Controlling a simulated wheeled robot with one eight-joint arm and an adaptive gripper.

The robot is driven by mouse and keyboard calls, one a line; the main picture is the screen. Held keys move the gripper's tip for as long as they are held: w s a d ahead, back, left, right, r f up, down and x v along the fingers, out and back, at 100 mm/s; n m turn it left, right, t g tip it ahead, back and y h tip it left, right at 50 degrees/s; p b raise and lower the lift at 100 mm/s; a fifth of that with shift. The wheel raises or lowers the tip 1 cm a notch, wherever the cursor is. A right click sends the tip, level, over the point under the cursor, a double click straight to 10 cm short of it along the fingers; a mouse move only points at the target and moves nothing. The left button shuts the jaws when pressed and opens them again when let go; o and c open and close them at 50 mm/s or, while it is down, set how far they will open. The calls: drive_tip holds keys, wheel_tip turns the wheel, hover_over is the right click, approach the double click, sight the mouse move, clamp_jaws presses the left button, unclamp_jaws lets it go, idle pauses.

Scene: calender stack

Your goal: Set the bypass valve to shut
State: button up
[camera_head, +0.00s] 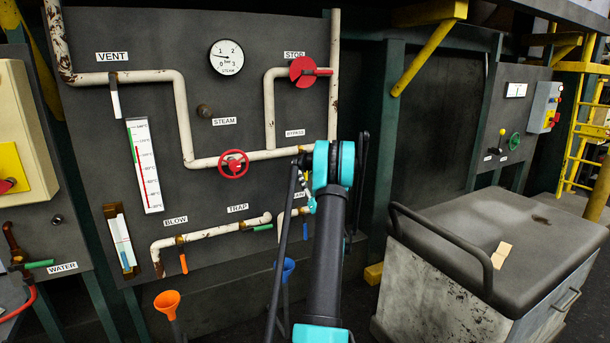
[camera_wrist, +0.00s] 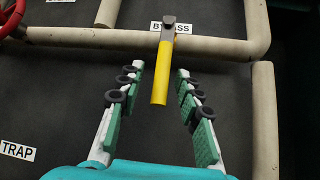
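The bypass valve lever (camera_wrist: 160,75) is yellow with a dark pivot on a pale horizontal pipe (camera_wrist: 90,38). It points down, across the pipe, in the wrist view. The BYPASS label (camera_wrist: 184,28) is partly behind its pivot; the label also shows in the head view (camera_head: 295,132). My gripper (camera_wrist: 160,69) is open, with one finger on each side of the lever's lower part in the picture. Dark gaps show between the lever and both fingers; how deep it sits between them I cannot tell.
A red steam wheel (camera_head: 233,164) is left of my arm, and a red stop valve (camera_head: 303,71) is above. The TRAP label (camera_wrist: 18,151) and a vertical pipe (camera_wrist: 265,120) flank the gripper. A grey cart (camera_head: 445,300) stands at the right.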

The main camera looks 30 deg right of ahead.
drive_tip(key=v, duration=0.6)
drive_tip(key=shift+s+f, duration=0.15)
drive_tip(key=shift+f, duration=0.05)
